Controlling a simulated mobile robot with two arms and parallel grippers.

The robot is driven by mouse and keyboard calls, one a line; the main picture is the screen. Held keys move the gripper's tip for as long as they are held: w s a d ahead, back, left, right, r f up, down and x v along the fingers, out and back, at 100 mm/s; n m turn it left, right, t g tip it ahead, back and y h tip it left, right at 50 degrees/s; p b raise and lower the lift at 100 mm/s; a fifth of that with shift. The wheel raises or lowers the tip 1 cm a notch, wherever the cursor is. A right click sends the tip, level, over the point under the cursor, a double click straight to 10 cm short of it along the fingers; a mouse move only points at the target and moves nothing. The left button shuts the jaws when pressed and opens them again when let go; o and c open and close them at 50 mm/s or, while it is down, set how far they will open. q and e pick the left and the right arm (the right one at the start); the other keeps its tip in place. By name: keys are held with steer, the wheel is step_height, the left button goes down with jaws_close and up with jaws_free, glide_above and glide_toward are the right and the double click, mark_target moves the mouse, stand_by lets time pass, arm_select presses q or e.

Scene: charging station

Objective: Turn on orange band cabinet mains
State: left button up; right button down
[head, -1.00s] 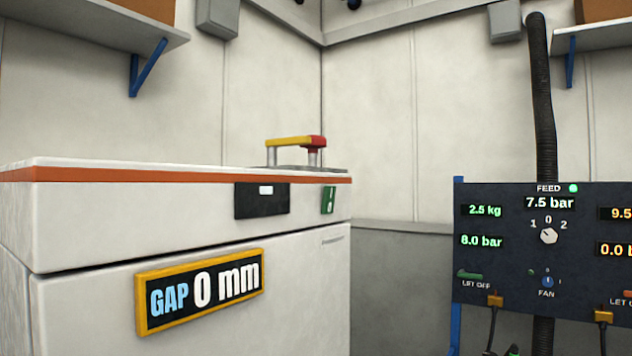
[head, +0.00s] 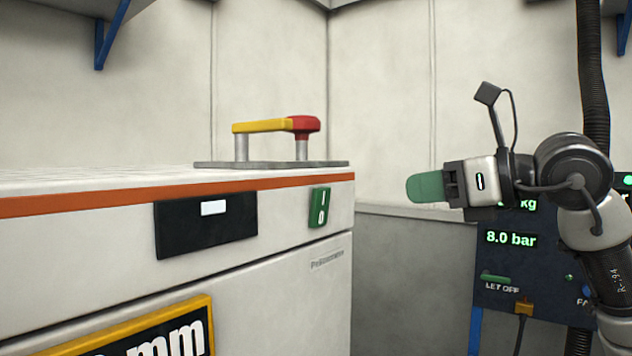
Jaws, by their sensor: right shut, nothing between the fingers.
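The white cabinet (head: 275,290) with an orange band (head: 120,198) under its top edge fills the left of the head view. A green rocker switch (head: 319,207) marked I and 0 sits on its front near the right corner. I cannot tell which way it is pressed. A black panel (head: 180,232) with a small lit white window is left of the switch. My right gripper (head: 425,188) is shut and empty, pointing left, to the right of the cabinet and apart from the switch. My left gripper is not in view.
A yellow and red handle (head: 275,125) on posts stands on the cabinet top. A yellow-framed gap sign (head: 165,335) is on the cabinet front. A dark gauge panel (head: 505,270) and a black hose (head: 594,80) are at the right, partly behind my arm.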

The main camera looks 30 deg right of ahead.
mark_target(323, 190)
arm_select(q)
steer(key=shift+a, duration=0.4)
arm_select(e)
steer(key=shift+s+a+r, duration=0.2)
steer(key=shift+a, duration=0.05)
arm_select(q)
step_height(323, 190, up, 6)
steer(key=p, duration=0.6)
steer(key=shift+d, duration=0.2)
arm_select(e)
steer(key=x, duration=0.9)
steer(key=r+x, duration=0.1)
steer(key=x, duration=0.3)
steer(key=shift+w+d, duration=0.1)
steer(key=shift+w, duration=0.45)
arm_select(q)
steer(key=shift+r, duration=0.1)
arm_select(e)
steer(key=shift+w+r, duration=0.2)
steer(key=shift+w, duration=0.1)
steer(key=shift+w+a, duration=0.2)
steer(key=shift+w, duration=0.05)
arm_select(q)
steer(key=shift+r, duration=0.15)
